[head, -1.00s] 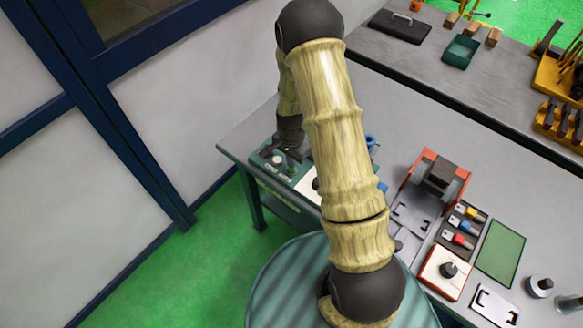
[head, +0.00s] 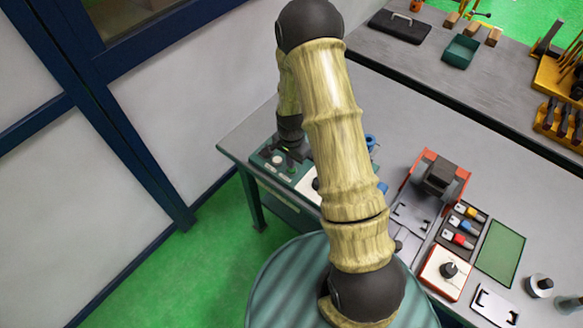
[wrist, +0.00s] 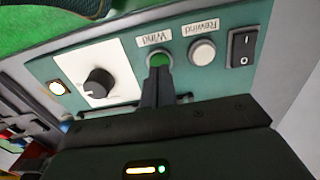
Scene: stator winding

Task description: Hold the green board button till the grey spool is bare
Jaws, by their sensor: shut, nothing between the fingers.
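The green button (wrist: 160,58), labelled Wind, is on the teal control board (wrist: 122,58) in the wrist view. My gripper (wrist: 157,76) is shut and empty, its fingertips overlapping the button's lower edge; I cannot tell whether they touch or press it. In the head view, the board (head: 257,161) is at the table's left corner, with my gripper mostly hidden over it behind my arm. I cannot make out the grey spool; my arm covers the area right of the board.
A red-framed fixture (head: 437,174) and a green mat (head: 500,252) are right of my arm.

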